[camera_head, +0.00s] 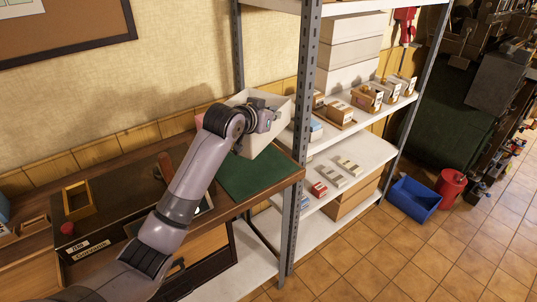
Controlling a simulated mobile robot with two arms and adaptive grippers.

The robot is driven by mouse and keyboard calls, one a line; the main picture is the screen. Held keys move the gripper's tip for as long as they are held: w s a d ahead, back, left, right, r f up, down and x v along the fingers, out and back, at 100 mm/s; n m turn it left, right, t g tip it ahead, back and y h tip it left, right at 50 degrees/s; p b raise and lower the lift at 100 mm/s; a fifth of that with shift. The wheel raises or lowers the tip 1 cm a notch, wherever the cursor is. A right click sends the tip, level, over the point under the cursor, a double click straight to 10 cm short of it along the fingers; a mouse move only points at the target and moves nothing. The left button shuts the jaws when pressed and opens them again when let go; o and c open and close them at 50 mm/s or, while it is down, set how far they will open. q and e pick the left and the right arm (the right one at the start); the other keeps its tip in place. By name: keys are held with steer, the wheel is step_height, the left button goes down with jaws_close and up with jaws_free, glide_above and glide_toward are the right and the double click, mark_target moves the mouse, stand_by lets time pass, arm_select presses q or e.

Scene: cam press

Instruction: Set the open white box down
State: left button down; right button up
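The open white box (256,145) is at the far right part of the wooden desk, over a green mat (250,178), close to the metal shelf post. It looks slightly tilted. My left arm reaches across the desk from the lower left, and my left gripper (268,117) is at the near side of the box, apparently shut on its wall. The fingertips are small and partly hidden. I cannot tell whether the underside of the box touches the mat. The inside of the box is mostly hidden. My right gripper is out of view.
A metal shelf post (299,150) stands just right of the box. White shelves (350,160) behind it hold small boxes and cards. The desk's left part carries a wooden frame (78,200) and a red knob (67,228). A blue bin (414,199) and red can (450,188) stand on the tiled floor.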

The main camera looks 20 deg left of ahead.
mark_target(272, 139)
arm_select(q)
step_height(272, 139, down, 8)
steer(key=shift+p, duration=0.35)
steer(key=shift+f, duration=2.65)
steer(key=shift+f, duration=0.1)
steer(key=c, duration=1.8)
jaws_free()
steer(key=v, duration=1.2)
